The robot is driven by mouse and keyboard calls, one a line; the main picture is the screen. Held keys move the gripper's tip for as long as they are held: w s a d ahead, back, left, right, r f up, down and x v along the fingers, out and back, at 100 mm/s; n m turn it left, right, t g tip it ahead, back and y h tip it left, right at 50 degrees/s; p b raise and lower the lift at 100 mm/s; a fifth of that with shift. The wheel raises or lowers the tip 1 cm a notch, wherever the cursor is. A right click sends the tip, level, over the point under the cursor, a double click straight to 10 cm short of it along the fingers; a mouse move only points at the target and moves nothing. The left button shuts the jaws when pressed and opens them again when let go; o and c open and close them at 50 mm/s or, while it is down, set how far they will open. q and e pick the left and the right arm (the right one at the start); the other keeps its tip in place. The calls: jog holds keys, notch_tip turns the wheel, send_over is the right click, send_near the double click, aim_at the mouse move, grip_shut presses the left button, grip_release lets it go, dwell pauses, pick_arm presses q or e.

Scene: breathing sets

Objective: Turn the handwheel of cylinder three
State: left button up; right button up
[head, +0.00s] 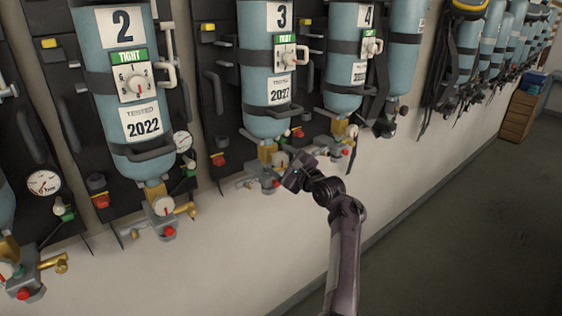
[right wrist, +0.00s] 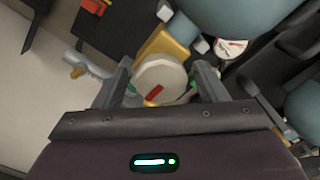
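Cylinder three (head: 268,70) is a blue tank with a "3" label, strapped to a black wall plate in the head view. Its pale round handwheel (head: 280,158) is below on the brass valve, partly hidden by my right gripper (head: 293,174). In the right wrist view, the handwheel (right wrist: 160,82) shows its face with a red mark. The two fingers of my right gripper (right wrist: 162,88) stand apart on either side of it, with small gaps visible. Whether they touch it farther in, I cannot tell. My left gripper is not in view.
Cylinder two (head: 125,80) hangs to the left and cylinder four (head: 350,60) to the right, each with valve fittings below. A pressure gauge (right wrist: 232,46) is near the handwheel. The floor (head: 450,220) at right is clear.

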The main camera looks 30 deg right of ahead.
jog(key=shift+s+b, duration=0.3)
jog(key=shift+s, duration=0.2)
jog(key=s+b, duration=0.2)
jog(key=s, duration=0.4)
jog(key=shift+s+d, duration=0.3)
jog(key=shift+s, duration=0.1)
